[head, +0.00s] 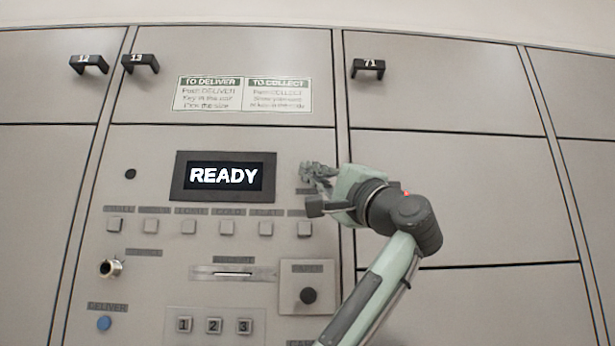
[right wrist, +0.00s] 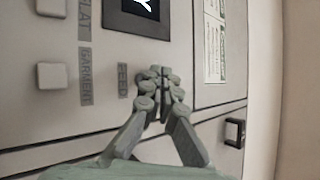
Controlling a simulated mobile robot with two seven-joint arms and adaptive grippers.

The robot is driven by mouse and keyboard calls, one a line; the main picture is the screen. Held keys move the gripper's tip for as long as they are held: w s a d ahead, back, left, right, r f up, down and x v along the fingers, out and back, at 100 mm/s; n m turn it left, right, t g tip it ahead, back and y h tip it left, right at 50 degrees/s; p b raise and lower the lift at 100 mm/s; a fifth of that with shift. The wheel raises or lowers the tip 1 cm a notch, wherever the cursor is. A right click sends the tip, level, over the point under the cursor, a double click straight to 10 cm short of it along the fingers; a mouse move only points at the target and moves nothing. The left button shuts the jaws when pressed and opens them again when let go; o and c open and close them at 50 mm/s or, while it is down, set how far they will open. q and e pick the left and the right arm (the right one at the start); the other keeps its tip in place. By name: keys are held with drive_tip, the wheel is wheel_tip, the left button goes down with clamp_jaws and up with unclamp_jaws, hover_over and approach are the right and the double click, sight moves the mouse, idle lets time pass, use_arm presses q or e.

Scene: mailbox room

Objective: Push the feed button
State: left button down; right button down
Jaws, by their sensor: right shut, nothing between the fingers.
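The FEED label (right wrist: 122,80) shows on the panel in the right wrist view, just left of my right gripper's fingertips. In the head view a small dark label (head: 304,190), too blurred to read, lies just below those fingertips. My right gripper (head: 316,175) is shut and empty, right of the READY display (head: 223,177). In the right wrist view the right gripper (right wrist: 161,76) has its fingertips together, in front of the panel beside the FEED label. I cannot see the feed button itself; the fingers may cover it. Contact with the panel cannot be told. My left gripper is not in view.
A row of square buttons (head: 227,228) runs below the display; the one marked GARMENT (right wrist: 52,75) is nearest my gripper. A black round knob (head: 308,296) and a blue button (head: 104,324) sit lower. A locker handle (head: 367,68) sticks out above right.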

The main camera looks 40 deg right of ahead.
drive_tip(key=shift+w+d, duration=0.25)
drive_tip(key=shift+w, duration=0.15)
drive_tip(key=shift+w+d, duration=0.2)
drive_tip(key=shift+w, duration=0.1)
idle(0.8)
drive_tip(key=shift+s, duration=0.1)
drive_tip(key=shift+s+a, duration=0.45)
drive_tip(key=shift+s, duration=0.15)
drive_tip(key=shift+s+a+b, duration=0.25)
drive_tip(key=shift+s+a, duration=0.2)
drive_tip(key=shift+s, duration=0.25)
drive_tip(key=shift+s+a+b, duration=0.25)
drive_tip(key=shift+s+a, duration=0.15)
drive_tip(key=shift+s, duration=0.35)
drive_tip(key=shift+s+a+b, duration=0.25)
drive_tip(key=shift+s+a, duration=0.2)
drive_tip(key=shift+s, duration=0.25)
